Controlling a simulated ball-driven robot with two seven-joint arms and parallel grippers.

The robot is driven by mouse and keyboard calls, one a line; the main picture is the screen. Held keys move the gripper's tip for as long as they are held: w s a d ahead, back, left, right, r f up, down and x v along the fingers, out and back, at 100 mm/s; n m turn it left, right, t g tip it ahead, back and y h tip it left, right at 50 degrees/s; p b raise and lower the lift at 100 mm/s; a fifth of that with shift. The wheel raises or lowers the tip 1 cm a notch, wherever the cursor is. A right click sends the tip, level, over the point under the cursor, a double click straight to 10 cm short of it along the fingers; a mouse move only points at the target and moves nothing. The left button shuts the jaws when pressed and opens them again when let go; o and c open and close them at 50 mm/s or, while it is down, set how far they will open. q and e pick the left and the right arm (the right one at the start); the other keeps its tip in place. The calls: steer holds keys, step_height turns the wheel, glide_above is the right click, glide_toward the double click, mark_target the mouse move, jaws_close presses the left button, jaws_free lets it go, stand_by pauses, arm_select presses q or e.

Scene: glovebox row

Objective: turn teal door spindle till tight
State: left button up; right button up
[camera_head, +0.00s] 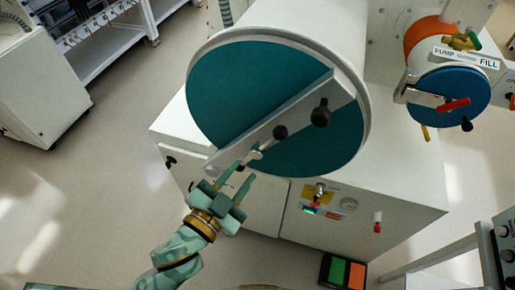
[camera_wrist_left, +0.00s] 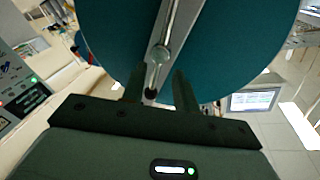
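The large round teal door (camera_head: 245,85) closes the end of a white cylinder, with a pale metal bar (camera_head: 345,95) lying diagonally across it. A metal spindle handle (camera_head: 254,155) with a black ball knob (camera_head: 280,132) stands out before the bar. My left gripper (camera_head: 244,172) is at the lower-left end of this handle, fingers apart. In the left wrist view, the handle (camera_wrist_left: 152,74) runs down toward the gap between the two fingers (camera_wrist_left: 158,90), and its dark end shows between them. I cannot tell whether either finger touches it. My right gripper is out of view.
A smaller blue door (camera_head: 450,95) with a red handle is at the upper right. A white cabinet (camera_head: 400,205) stands below. Open floor (camera_head: 90,190) lies left.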

mark_target(256, 153)
arm_select(q)
steer(key=x, duration=0.8)
jaws_close()
